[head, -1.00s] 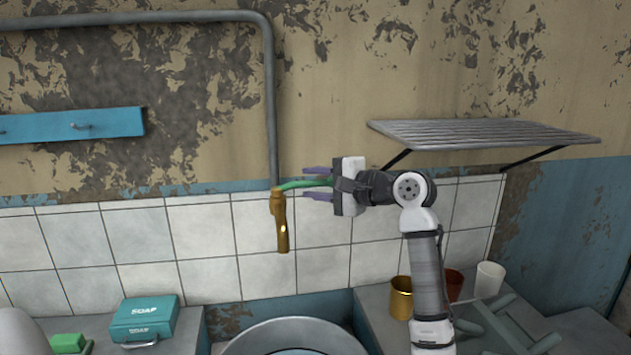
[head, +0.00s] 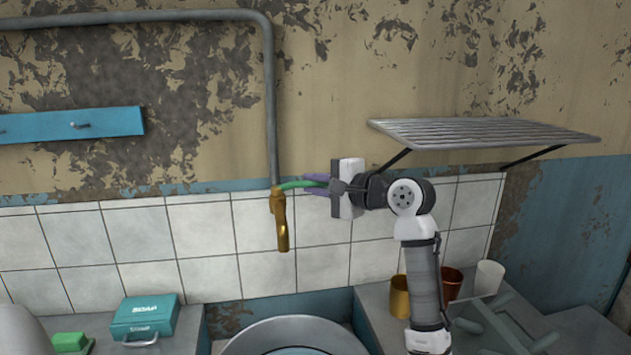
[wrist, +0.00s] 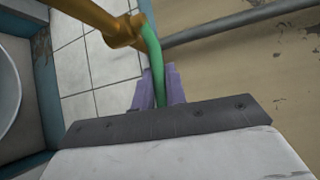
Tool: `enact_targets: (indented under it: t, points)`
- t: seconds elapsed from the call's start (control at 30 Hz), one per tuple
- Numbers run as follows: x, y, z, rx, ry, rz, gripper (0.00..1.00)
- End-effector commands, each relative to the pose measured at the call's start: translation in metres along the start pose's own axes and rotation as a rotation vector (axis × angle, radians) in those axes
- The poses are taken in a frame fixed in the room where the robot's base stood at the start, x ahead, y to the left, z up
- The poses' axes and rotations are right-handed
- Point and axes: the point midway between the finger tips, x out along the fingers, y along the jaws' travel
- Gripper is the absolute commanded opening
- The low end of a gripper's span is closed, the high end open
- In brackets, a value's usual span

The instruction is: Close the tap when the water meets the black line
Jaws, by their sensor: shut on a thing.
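The brass tap (head: 280,225) hangs at the end of the wall pipe, its spout pointing down. Its green handle (head: 296,184) sticks out to the right. My gripper (head: 316,185) comes from the right, with its purple fingers shut on the handle. The wrist view shows the handle (wrist: 153,50) running between the two fingers (wrist: 158,88). The metal basin (head: 262,335) sits below the tap, cut off by the bottom edge; a blue surface shows inside. I cannot make out a black line or the water level.
A slatted rack (head: 480,133) juts from the wall above my arm. A gold cup (head: 399,297), a copper cup (head: 452,284) and a white cup (head: 489,278) stand on the right counter. A teal soap box (head: 145,319) and green soap (head: 70,342) are on the left.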

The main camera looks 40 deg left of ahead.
Motion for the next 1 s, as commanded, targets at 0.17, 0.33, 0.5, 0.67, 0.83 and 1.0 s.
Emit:
enact_targets:
  t: [0.17,0.33,0.5,0.67,0.83,1.0]
  points:
    - [-0.0057,0.0007,0.0089,0.015,0.116,-0.015,0.00]
    - [-0.0086,0.0024,0.0120,0.025,0.177,-0.024,0.00]
    - [-0.0092,0.0034,0.0120,0.027,0.187,-0.026,0.00]
    - [-0.0091,0.0033,0.0120,0.027,0.186,-0.026,0.00]
    - [-0.0092,0.0032,0.0118,0.027,0.186,-0.026,0.34]
    - [-0.0093,0.0030,0.0116,0.027,0.186,-0.027,0.35]
